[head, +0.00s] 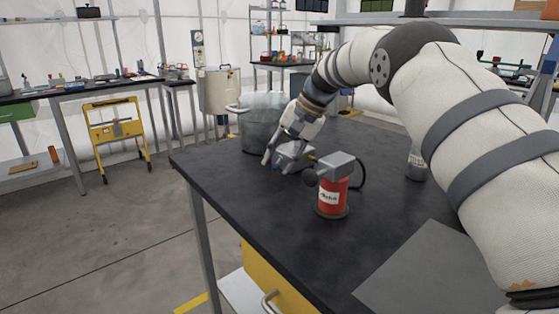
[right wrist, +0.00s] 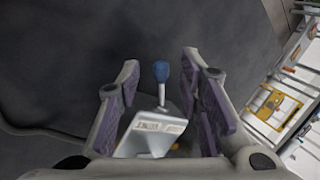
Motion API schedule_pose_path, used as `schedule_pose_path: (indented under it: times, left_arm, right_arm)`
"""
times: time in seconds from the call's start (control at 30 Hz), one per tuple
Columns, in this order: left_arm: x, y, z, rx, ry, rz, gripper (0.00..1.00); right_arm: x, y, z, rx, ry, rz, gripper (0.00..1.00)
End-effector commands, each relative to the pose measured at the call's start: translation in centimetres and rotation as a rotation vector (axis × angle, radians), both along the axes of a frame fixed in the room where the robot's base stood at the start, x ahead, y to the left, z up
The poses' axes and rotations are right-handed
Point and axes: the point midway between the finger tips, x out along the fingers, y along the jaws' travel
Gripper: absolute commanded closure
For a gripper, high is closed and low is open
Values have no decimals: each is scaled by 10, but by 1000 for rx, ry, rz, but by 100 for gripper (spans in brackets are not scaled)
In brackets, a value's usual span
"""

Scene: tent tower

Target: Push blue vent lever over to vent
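The blue vent lever (right wrist: 161,72) shows in the right wrist view as a blue knob on a short metal stem. It rises from a small grey box (right wrist: 150,135) with a white printed label, which lies between my fingers. My right gripper (right wrist: 160,85) is open, with a purple-padded finger on each side of the lever and a gap to both. In the head view my right gripper (head: 281,166) reaches down over the grey box (head: 296,158) on the black table; the lever itself is mostly hidden there. My left gripper is not in view.
A red canister (head: 333,192) with a grey top stands on the black table (head: 262,215) in front of the box. A dark cable runs nearby. A large metal pot (head: 258,128) stands behind. A grey sheet (head: 425,280) lies at the right front.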

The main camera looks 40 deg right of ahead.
Motion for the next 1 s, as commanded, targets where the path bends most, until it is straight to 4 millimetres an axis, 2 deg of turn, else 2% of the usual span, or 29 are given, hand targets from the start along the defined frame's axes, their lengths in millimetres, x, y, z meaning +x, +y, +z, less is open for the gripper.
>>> schedule_pose_path:
  times: [0.3, 0.43, 0.6, 1.0]
  left_arm:
    - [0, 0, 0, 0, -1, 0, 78]
    - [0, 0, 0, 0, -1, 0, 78]
    - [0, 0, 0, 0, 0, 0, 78]
    - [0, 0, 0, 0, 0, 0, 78]
  right_arm:
    - [-28, -23, 72, 0, -5, -1, 67]
    - [-37, -30, 93, -1, -2, -1, 67]
    - [-41, -33, 102, 0, 0, -1, 67]
    - [-41, -32, 102, 0, 0, 0, 67]
